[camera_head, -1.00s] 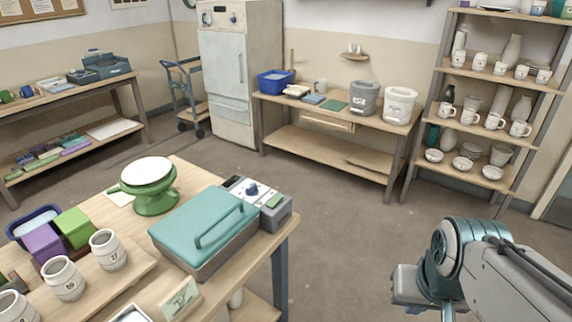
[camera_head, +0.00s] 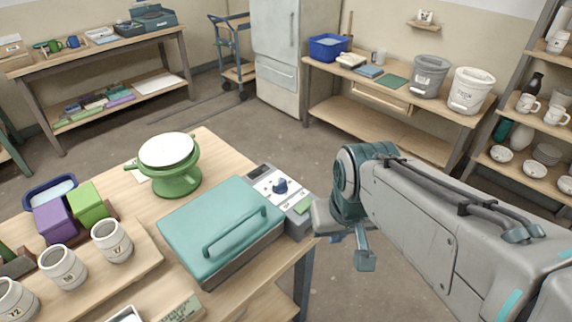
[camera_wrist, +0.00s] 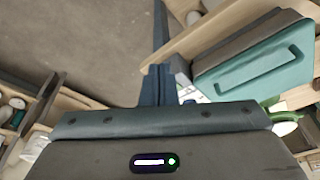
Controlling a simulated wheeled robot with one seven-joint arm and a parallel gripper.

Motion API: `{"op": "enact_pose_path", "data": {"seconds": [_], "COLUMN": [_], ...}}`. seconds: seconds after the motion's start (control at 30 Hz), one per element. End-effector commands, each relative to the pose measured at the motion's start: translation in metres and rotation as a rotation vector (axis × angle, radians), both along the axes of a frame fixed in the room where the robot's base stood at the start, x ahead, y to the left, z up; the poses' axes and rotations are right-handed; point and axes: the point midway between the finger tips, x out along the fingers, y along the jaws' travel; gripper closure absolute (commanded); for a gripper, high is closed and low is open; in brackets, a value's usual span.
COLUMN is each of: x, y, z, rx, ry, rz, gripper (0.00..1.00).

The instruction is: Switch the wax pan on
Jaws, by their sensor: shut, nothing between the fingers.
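The wax pan is a grey box under a teal lid (camera_head: 222,226) with a bar handle, on the near table. The lid also shows at upper right in the wrist view (camera_wrist: 285,62). My gripper (camera_head: 364,258) is just right of the control box, past the table edge and apart from the switch as far as I can tell. Its fingers (camera_wrist: 158,80) are shut and empty. The wrist housing hides most of the control box in the wrist view.
A green stand with a white top (camera_head: 168,152) is behind the pan. Numbered mugs (camera_head: 112,241), a purple block (camera_head: 55,224) and a green block (camera_head: 88,203) are at left. Open floor lies between this table and the back bench (camera_head: 390,122).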

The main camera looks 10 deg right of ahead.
Motion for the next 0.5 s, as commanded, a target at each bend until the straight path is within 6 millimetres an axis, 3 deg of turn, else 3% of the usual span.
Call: {"op": "enact_pose_path", "data": {"seconds": [0.3,0.37,0.5], "x": [0.005,0.013,0.047], "y": [0.0,0.0,0.004], "z": [0.002,0.006,0.019], "rx": [-0.006,-0.017,-0.064], "ry": [0.005,0.012,0.049], "rz": [0.013,0.038,0.15], "gripper": [1.0,1.0,1.0]}}
